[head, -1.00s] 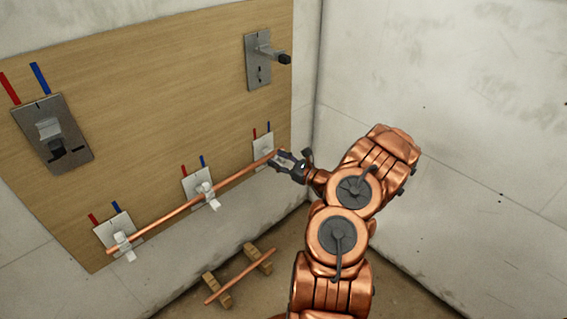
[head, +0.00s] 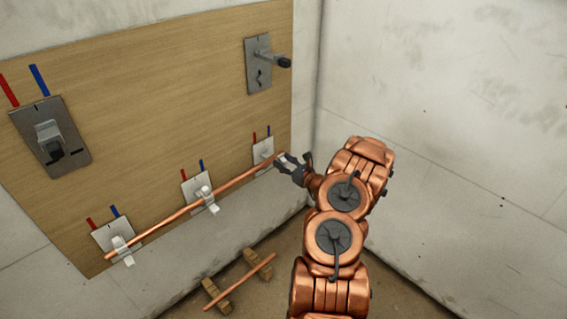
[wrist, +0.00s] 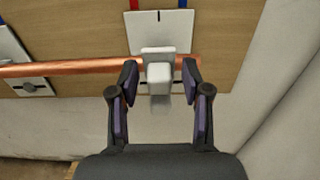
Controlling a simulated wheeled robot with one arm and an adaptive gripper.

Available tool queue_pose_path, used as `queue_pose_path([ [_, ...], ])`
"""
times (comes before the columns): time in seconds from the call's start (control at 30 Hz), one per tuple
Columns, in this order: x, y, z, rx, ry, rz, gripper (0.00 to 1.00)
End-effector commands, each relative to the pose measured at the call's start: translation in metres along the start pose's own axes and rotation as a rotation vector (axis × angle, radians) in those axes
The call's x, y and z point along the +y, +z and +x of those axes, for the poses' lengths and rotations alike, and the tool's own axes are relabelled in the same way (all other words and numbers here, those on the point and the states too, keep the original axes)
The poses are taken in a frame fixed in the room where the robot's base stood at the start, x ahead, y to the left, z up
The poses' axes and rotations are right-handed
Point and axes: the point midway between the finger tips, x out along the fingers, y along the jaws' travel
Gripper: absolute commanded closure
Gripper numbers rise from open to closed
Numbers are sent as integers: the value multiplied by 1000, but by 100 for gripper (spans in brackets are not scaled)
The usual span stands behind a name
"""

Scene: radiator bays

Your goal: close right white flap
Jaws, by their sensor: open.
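The right white flap (wrist: 160,72) is centred in the wrist view, in front of its light plate (wrist: 163,33) and at the copper pipe (wrist: 60,68). My gripper (wrist: 161,82) is open, with one dark finger on each side of the flap. Gaps show between the fingers and the flap, so I see no grip on it. In the head view my gripper (head: 287,163) is at the right end of the long copper pipe (head: 170,217), in front of the right plate (head: 262,147). The right flap is mostly hidden there.
Middle (head: 205,196) and left (head: 121,248) white flaps sit along the same pipe. Two larger grey plates with levers (head: 50,132) (head: 262,62) are higher on the wooden board. A short copper rod lies on wooden blocks (head: 217,298) below. A bare wall stands close at right.

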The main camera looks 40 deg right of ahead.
Motion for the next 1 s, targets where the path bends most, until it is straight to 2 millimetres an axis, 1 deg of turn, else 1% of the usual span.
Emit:
queue_pose_path([
  [0.3, 0, 0, 2, 0, 0, 1, 53],
  [0.73, 0, 0, 2, 0, 0, 1, 98],
  [0.77, 0, 0, 2, 0, 0, 1, 100],
  [1.0, 0, 1, 2, 9, 0, 1, 100],
])
